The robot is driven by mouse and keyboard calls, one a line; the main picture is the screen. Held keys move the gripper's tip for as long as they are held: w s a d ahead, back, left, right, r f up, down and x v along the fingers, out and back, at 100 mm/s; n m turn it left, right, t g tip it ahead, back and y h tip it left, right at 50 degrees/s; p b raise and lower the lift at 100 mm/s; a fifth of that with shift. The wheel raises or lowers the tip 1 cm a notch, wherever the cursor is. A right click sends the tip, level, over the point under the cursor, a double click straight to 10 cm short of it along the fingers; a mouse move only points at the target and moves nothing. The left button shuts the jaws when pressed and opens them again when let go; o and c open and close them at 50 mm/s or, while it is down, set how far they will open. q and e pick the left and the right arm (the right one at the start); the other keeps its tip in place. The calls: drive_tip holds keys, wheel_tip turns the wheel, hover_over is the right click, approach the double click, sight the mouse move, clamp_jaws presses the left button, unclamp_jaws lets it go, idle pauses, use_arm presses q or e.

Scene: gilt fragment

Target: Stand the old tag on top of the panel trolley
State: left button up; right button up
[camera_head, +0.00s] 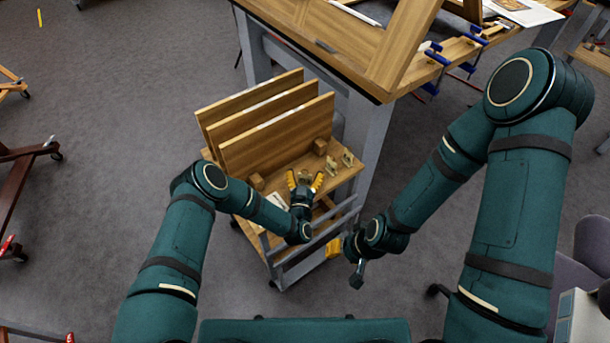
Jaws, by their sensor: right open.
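The panel trolley (345,182) stands in the middle, a wooden-topped cart with a grey frame and several upright wooden panels (280,135) on it. My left gripper (304,177) is over the front part of its top, its yellow-tipped fingers apart. Something small and brownish shows between them; I cannot tell whether it is gripped. My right gripper (357,275) is open, beside the trolley's front right and apart from it. I cannot pick out the old tag for certain. A small pale piece (276,200) lies on the trolley top, partly hidden by my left arm.
Small wooden blocks (320,146) and brass-coloured pieces (346,159) sit on the trolley top. A wooden workbench (340,50) with blue clamps (436,57) stands close behind. A purple chair (578,255) is at right. The grey floor at left is largely clear.

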use_arm(q)
drive_tip(key=shift+r, duration=0.1)
drive_tip(key=shift+s, duration=0.25)
drive_tip(key=s+a+p, duration=0.1)
drive_tip(key=s+p, duration=0.2)
drive_tip(key=s, duration=0.8)
drive_tip(key=s+a+r+n+g, duration=0.1)
drive_tip(key=s+a+r+g, duration=0.2)
drive_tip(key=s+g, duration=0.5)
drive_tip(key=s+a+r+n+g+h, duration=0.1)
drive_tip(key=s+a+r+g, duration=0.3)
drive_tip(key=s+g, duration=0.5)
drive_tip(key=shift+a+n+h, duration=0.3)
drive_tip(key=shift+a+n, duration=0.2)
drive_tip(key=shift+a, duration=0.75)
